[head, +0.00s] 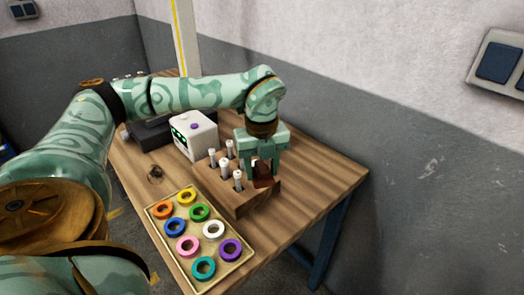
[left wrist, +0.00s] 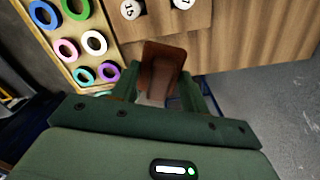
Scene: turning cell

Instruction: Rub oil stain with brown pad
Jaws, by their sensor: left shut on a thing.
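The brown pad (head: 262,176) is a small dark red-brown block. My left gripper (head: 263,168) points down and is shut on it, above or beside the right part of the wooden tool block. The pad also shows between the fingers in the left wrist view (left wrist: 163,62). I cannot tell whether its underside touches anything. The oil stain (head: 155,174) is a dark patch on the wooden table, left of the tool block and well apart from the pad. My right gripper is not in view.
The wooden tool block (head: 237,203) holds several upright white-topped tools. A shallow tray (head: 223,273) of coloured rings lies at the front of the table (head: 325,175). The table's right side is clear.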

